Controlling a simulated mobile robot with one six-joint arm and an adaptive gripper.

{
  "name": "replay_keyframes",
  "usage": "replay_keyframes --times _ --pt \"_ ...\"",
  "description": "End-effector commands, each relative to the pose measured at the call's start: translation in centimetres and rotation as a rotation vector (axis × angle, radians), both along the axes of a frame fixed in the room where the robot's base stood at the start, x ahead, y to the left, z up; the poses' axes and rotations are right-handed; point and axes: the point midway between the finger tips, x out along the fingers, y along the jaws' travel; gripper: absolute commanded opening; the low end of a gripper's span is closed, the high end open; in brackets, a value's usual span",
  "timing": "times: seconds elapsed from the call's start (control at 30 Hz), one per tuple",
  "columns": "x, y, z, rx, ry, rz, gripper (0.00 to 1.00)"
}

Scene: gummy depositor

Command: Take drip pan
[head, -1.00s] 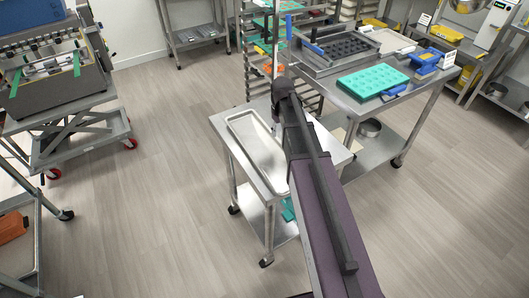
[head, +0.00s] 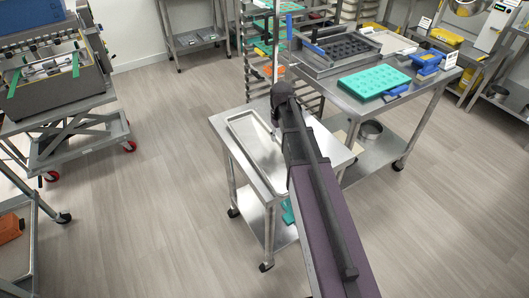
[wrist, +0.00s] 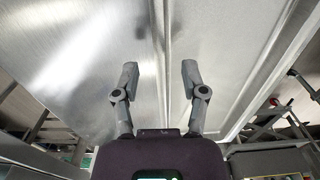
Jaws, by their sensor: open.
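The drip pan (head: 254,143) is a long, shallow, pale metal tray lying on the top of a small steel cart (head: 220,125). It is empty where I can see it; my arm covers part of its right side in the head view. In the wrist view the pan (wrist: 215,65) fills the right of the picture, and its long rim runs between my fingers. My gripper (wrist: 160,75) is open, one finger on each side of that rim line. I cannot tell whether the fingers touch the pan. In the head view the gripper is mostly hidden by my arm.
A larger steel table (head: 350,105) stands close behind on the right, with a teal mould (head: 374,81) and a dark mould tray on it. A tray rack (head: 309,75) stands behind the cart. A machine on a wheeled lift table (head: 80,150) is at left. The floor between is clear.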

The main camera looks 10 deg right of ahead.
Motion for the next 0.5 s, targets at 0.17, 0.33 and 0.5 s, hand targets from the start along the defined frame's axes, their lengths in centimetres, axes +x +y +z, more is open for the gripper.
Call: replay_keyframes --times 0.17,0.33,0.5 --pt "0.2 0.0 -1.8 0.0 0.0 0.0 0.56" --pt "0.1 0.0 -2.7 0.0 0.0 0.0 0.56" --pt "0.1 0.0 -2.9 0.0 0.0 0.0 0.56"
